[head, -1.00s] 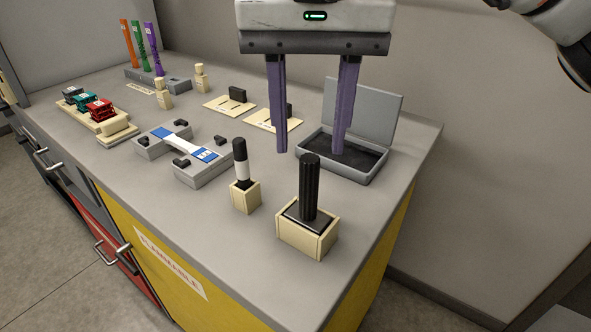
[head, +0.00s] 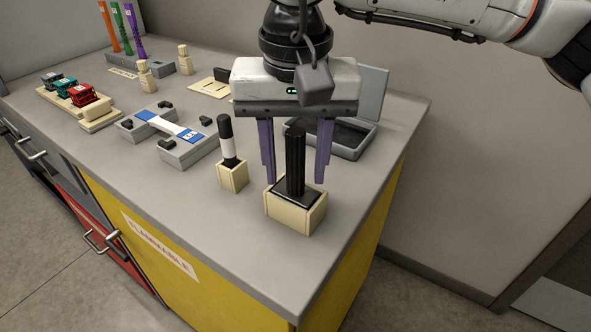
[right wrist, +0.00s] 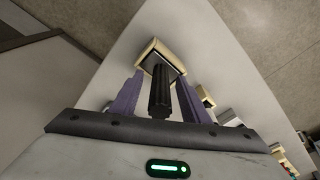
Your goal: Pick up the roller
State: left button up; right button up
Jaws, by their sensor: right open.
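The roller, which I take to be the ribbed black cylinder (head: 295,160), stands upright in a cream block holder (head: 297,216) near the counter's front corner. My right gripper (head: 296,180) points down over it, open, with one purple finger to each side of the cylinder. In the right wrist view the black cylinder (right wrist: 160,92) also lies between the two spread fingers (right wrist: 160,80), with gaps on both sides. I cannot tell whether the gripper's palm touches the cylinder's top. My left gripper is not in view.
A black-and-white stick (head: 227,140) stands in a smaller cream block (head: 233,176) just left of the gripper. An open grey case (head: 372,95) stands behind. A grey fixture with a blue-and-white strip (head: 168,125) lies further left. The counter's front (head: 285,270) is bare.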

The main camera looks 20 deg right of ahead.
grip_shut()
jog(key=shift+r, duration=0.2)
